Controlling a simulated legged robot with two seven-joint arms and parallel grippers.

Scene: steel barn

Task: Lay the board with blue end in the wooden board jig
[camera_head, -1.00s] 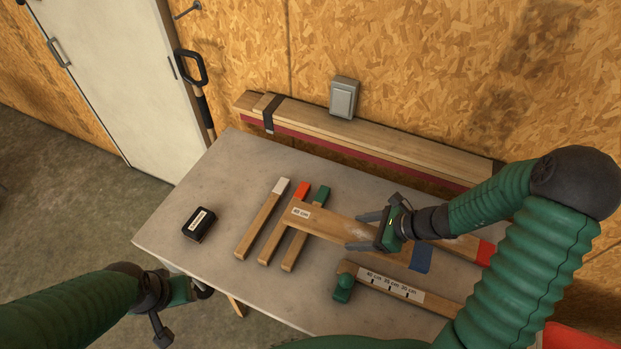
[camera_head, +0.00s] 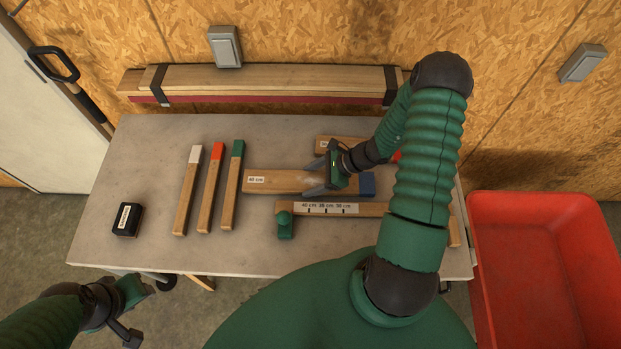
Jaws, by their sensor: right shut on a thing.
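The board with the blue end (camera_head: 280,182) has a small white label near its left end and a blue right end (camera_head: 367,184). My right gripper (camera_head: 316,190) is shut on it near its right half. It is behind the wooden board jig (camera_head: 375,209), roughly parallel to it and apart from it. I cannot tell if the board touches the table. The jig has a white marked strip and a green knob (camera_head: 285,225) at its left end; my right arm hides part of its right side. My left gripper (camera_head: 128,310) is off the table's front left edge, its jaws unclear.
Three sticks with white (camera_head: 186,200), red (camera_head: 211,195) and green (camera_head: 232,195) ends lie left of the board. A red-ended board (camera_head: 328,146) lies behind, partly hidden by my arm. A black box (camera_head: 127,220) is on the table (camera_head: 150,160). A red bin (camera_head: 530,215) stands at right.

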